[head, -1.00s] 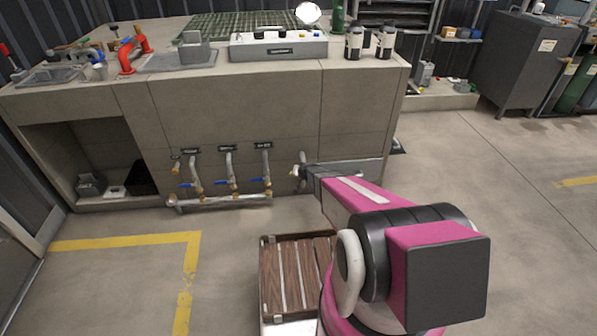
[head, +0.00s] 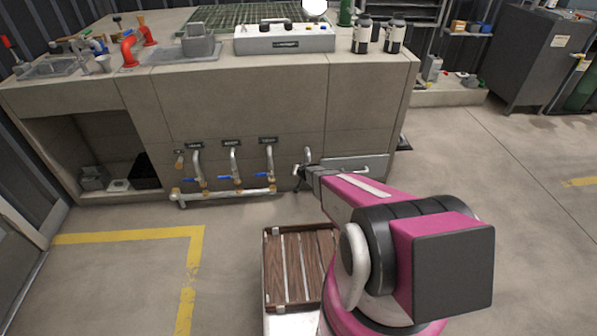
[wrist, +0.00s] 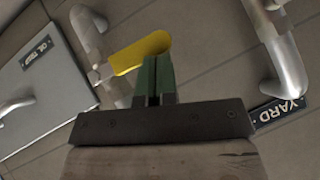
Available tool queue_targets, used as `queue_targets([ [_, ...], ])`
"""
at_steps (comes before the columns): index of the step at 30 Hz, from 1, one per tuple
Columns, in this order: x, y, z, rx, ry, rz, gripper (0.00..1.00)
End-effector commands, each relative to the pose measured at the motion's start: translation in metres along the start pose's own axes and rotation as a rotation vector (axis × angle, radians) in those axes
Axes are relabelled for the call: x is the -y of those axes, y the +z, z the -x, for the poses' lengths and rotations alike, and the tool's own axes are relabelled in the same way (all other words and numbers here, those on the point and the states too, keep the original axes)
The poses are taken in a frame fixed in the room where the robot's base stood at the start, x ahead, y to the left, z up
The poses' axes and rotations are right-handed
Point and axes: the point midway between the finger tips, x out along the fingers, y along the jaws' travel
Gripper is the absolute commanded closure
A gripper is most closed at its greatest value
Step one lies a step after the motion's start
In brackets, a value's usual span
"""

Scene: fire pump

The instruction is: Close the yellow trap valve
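The yellow trap valve handle (wrist: 140,52) shows in the wrist view as a flat yellow lever with a rounded end, set on a grey pipe beside the panel labelled "OIL TRAP" (wrist: 50,85). My gripper (wrist: 154,62) has two green fingers close together, with only a thin dark line between them. Their tips overlap the lower edge of the yellow handle in the picture; I cannot tell whether they touch it. In the head view my gripper (head: 302,174) is low at the bench front, in front of a pipe (head: 308,155), and the yellow handle is not discernible there.
Several pipes with blue levers (head: 236,180) stand left of my gripper, joined by a low manifold (head: 225,194). A "YARD" label (wrist: 280,113) and curved pipe (wrist: 275,45) are close on the right in the wrist view. A slatted wooden surface (head: 290,265) is below my arm.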

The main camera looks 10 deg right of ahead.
Motion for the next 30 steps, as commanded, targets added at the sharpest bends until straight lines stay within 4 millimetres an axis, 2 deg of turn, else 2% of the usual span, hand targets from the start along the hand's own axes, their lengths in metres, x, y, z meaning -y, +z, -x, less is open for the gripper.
queue_targets([
  [23, 0.001, 0.004, -0.004, 0.001, -0.001, 0.0, 1.0],
  [26, 0.001, 0.002, -0.001, 0.001, -0.001, 0.0, 1.0],
  [30, 0.004, -0.007, 0.015, -0.001, -0.002, 0.001, 1.0],
])
